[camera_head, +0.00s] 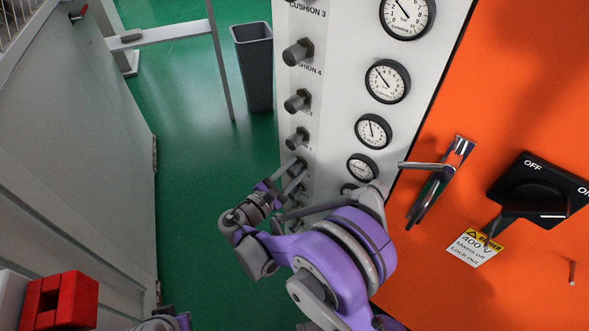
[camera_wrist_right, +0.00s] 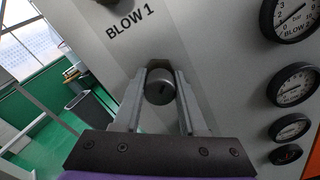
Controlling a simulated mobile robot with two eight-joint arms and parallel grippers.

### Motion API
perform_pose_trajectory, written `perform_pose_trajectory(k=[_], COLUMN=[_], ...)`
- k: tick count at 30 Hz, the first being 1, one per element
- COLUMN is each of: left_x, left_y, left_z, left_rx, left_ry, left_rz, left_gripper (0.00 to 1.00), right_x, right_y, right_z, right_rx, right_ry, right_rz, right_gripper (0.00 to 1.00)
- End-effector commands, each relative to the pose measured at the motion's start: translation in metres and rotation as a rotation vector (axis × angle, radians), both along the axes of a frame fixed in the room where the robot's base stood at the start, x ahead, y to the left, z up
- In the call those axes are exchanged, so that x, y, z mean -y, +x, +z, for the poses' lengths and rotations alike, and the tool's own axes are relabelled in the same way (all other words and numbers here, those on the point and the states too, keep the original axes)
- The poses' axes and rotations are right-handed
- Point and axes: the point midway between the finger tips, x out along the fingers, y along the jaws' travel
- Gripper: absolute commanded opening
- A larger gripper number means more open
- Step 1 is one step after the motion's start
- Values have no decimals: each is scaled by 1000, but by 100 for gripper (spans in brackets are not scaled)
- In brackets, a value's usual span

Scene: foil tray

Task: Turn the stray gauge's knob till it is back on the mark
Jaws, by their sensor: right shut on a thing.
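My right gripper (camera_head: 297,166) reaches the white panel (camera_head: 335,60) from below. In the right wrist view its two fingers (camera_wrist_right: 159,92) are shut on a round grey knob (camera_wrist_right: 159,86), one on each side. This knob sits just below the lettering BLOW 1. A column of round gauges runs to the right of the knobs: the top one (camera_head: 407,15), a second (camera_head: 387,81), a third (camera_head: 373,131) and a fourth (camera_head: 362,167). The BLOW 2 gauge (camera_wrist_right: 292,16) shows in the wrist view. I cannot tell which gauge is off its mark. My left gripper is out of view.
Other knobs (camera_head: 298,52) stick out above the gripped one. An orange cabinet (camera_head: 520,90) with a metal handle (camera_head: 430,185) and a black OFF switch (camera_head: 540,190) stands at the right. A grey bin (camera_head: 254,65) stands on the open green floor (camera_head: 190,150).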

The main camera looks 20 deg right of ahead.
Motion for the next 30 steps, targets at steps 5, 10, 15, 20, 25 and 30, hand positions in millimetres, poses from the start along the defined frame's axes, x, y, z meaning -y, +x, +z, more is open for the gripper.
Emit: perform_pose_trajectory(k=[5, 10, 15, 20, 25, 30], left_x=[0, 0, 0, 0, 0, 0], left_y=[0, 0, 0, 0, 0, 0], left_z=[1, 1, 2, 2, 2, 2], left_rx=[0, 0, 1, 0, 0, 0], left_ry=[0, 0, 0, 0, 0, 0], left_rz=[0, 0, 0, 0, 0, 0], left_gripper=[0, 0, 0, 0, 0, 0], right_x=[0, 0, 0, 0, 0, 0], right_y=[0, 0, 0, 0, 0, 0], right_z=[0, -1, -1, -1, -1, -1], right_rx=[81, 131, 155, 161, 161, 160], right_ry=[58, 93, 110, 114, 114, 113], right_rz=[0, 0, 0, 0, 0, 0], right_gripper=[0, 0, 0, 0, 0, 57])
